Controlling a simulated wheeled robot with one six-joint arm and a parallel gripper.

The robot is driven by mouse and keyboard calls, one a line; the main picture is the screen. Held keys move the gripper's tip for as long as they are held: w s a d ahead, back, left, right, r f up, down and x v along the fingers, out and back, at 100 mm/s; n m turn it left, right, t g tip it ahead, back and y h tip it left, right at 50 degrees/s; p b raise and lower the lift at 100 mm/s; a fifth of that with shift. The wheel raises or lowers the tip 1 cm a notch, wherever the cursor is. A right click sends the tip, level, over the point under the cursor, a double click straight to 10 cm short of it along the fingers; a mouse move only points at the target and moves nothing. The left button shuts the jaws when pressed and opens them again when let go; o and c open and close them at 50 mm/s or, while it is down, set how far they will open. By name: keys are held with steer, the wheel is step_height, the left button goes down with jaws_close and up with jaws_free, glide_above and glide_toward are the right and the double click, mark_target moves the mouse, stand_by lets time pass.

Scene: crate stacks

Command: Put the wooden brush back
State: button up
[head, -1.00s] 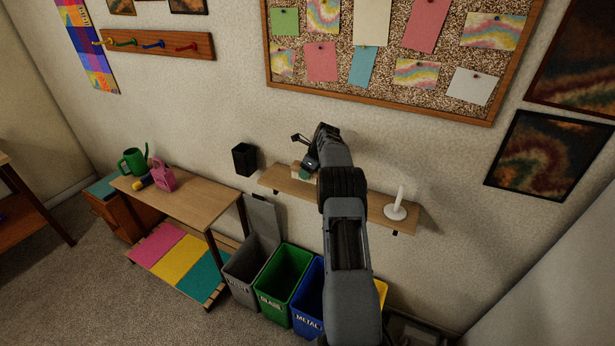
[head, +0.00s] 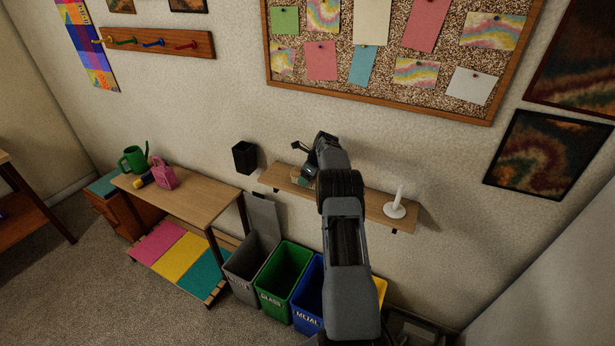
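My gripper (head: 299,148) is above the left part of the wall shelf, at the end of my dark grey arm. Its fingers are small and dark here, and I cannot tell whether they are open or hold anything. A small pale and teal object (head: 300,181) shows on or just above the shelf, below the gripper and partly hidden by it. I cannot make out a wooden brush for certain. A black open holder (head: 244,158) is on the wall to the left of the gripper, apart from it.
The wooden shelf (head: 372,203) carries a white candle on a dish (head: 396,206) at its right. Grey (head: 246,272), green (head: 279,284) and blue (head: 308,305) bins stand below.

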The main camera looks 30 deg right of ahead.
steer(key=shift+o, duration=0.6)
